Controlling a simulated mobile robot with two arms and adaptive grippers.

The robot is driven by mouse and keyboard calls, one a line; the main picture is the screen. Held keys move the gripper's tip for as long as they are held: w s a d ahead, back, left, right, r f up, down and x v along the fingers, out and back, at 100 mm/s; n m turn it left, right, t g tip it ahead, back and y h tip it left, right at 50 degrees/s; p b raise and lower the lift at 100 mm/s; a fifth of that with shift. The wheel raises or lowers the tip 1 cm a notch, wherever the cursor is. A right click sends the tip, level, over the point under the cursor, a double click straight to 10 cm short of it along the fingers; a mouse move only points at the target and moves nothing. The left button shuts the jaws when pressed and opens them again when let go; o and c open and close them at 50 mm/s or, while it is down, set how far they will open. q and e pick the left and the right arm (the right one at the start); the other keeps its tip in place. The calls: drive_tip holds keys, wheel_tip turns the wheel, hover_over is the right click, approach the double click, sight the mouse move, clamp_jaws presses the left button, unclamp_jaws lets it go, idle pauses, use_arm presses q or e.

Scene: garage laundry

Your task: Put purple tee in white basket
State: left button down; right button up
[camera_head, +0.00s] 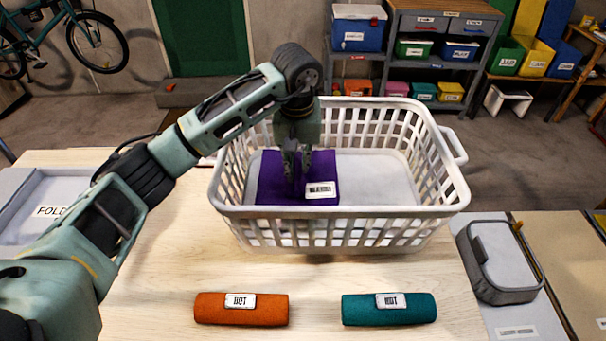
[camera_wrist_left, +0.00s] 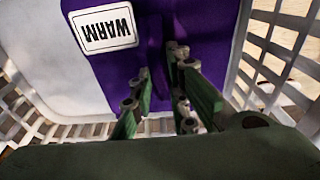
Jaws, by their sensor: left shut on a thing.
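The purple tee (camera_head: 272,182) is a flat folded cloth with a white label, inside the white basket (camera_head: 340,226), toward its left side. In the left wrist view the purple tee (camera_wrist_left: 205,30) fills the middle and its label reads WARM. My left gripper (camera_head: 296,180) reaches down into the basket, shut on the purple tee, with a fold of cloth between the fingers. In the left wrist view the fingers (camera_wrist_left: 163,100) stand over the cloth with basket walls at both sides. My right gripper is not in view.
An orange roll (camera_head: 241,309) and a teal roll (camera_head: 389,308) lie on the wooden table in front of the basket. A grey tray (camera_head: 45,190) is at the left. A grey lidded case (camera_head: 498,262) sits at the right. Shelves with bins stand behind.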

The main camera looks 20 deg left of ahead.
sight(298, 167)
use_arm(q)
drive_tip(key=shift+f, duration=0.65)
wheel_tip(298, 167, down, 3)
drive_tip(key=shift+r+p, duration=0.1)
drive_tip(key=shift+p, duration=0.35)
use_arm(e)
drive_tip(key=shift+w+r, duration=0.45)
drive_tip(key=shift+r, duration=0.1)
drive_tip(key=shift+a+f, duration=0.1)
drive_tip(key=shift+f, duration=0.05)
use_arm(q)
drive_tip(key=c, duration=2.2)
unclamp_jaws()
drive_tip(key=shift+f, duration=0.25)
drive_tip(key=o, duration=0.5)
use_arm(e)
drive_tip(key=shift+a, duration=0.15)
use_arm(q)
drive_tip(key=shift+r, duration=0.1)
